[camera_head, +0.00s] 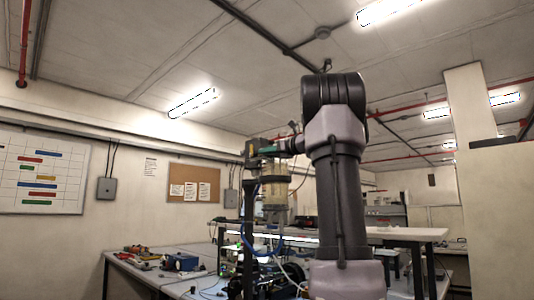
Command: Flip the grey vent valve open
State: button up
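A clear, yellowish cylinder (275,194) stands upright near the middle of the picture, in a dark frame. A dark fitting with a teal part (266,150) sits at its top. I cannot make out the grey vent valve among these small parts. My arm rises in front, to the right of the cylinder, and hides what is behind it. The arm's end reaches left towards the cylinder's top, where my gripper (286,146) seems to be. Its fingers are too small and crowded to tell open from shut, or whether they touch anything.
A workbench (199,288) with tools and a blue box (181,262) lies at the lower left. Blue hoses (262,246) run below the cylinder. A raised shelf (405,233) extends to the right behind my arm. A pillar (471,130) stands at the right.

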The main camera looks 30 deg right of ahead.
grip_shut()
jog(key=shift+r, duration=0.1)
jog(key=shift+r+g+h, duration=0.1)
jog(key=shift+g+h, duration=0.2)
jog(key=shift+g, duration=0.6)
jog(key=shift+o, duration=1.6)
grip_release()
jog(key=shift+s, duration=0.1)
